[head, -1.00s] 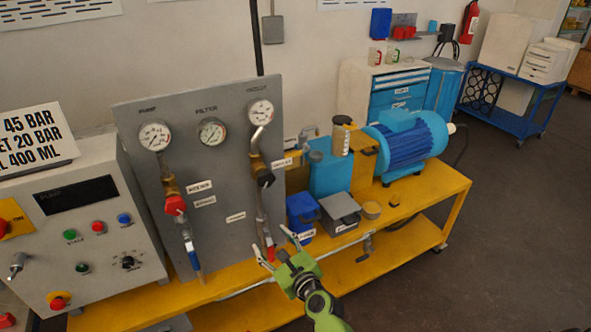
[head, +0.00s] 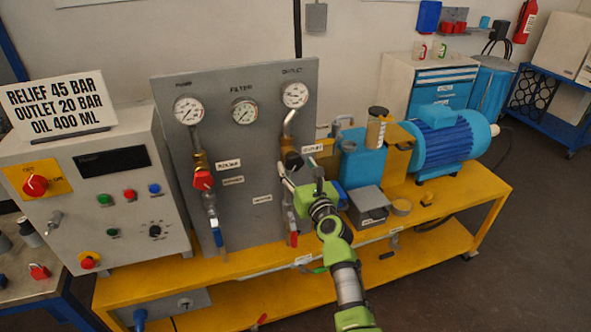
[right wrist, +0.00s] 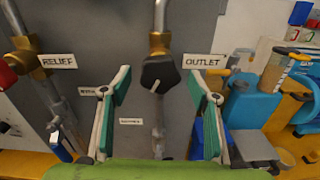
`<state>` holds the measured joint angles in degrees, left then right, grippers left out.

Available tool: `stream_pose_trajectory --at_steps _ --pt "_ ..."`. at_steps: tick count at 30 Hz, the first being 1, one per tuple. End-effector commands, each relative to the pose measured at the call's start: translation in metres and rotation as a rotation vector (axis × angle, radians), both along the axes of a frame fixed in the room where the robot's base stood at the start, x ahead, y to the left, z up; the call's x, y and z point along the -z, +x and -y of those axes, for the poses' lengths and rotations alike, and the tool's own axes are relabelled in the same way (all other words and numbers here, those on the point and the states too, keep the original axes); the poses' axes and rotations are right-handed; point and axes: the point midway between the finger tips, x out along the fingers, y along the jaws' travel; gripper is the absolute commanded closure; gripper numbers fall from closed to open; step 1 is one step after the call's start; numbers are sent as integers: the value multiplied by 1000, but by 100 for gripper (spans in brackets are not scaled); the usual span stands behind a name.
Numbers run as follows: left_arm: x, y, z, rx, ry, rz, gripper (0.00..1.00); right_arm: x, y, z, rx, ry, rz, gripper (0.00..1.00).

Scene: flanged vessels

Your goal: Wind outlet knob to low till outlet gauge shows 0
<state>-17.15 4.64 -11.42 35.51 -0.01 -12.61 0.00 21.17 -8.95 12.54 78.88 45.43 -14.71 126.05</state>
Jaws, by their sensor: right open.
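The outlet knob is black with a pale mark (right wrist: 160,73) on a brass valve beside the OUTLET label; in the head view it (head: 293,160) is partly hidden by my gripper. The outlet gauge (head: 295,95) is the right-hand dial on the grey panel; its reading is too small to tell. My right gripper (head: 304,174) is open in front of the panel, just below the knob in the head view. In the right wrist view its fingers (right wrist: 158,84) stand apart on either side of the knob, with no clear contact. My left gripper is not in view.
The red relief knob (head: 203,180) is left of the outlet line. A red-handled valve (head: 293,238) sits below on the outlet pipe. A grey box (head: 368,203), blue tank (head: 361,168) and blue motor (head: 445,140) stand right on the yellow bench (head: 480,192).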

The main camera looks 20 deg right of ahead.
Motion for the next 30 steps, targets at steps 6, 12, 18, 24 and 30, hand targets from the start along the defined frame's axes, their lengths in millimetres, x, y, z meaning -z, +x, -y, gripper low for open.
stream_pose_trajectory --at_steps 6,12,18,24,30 --pt "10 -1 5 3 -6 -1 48 1 18 0 1 -1 0 45" --pt "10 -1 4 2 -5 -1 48 0 20 0 1 -1 0 45" --pt "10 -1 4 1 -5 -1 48 0 20 0 1 -1 0 65" --pt "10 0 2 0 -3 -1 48 0 20 -1 0 -1 -1 83" --pt "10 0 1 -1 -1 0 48 0 20 -1 0 -22 0 83"
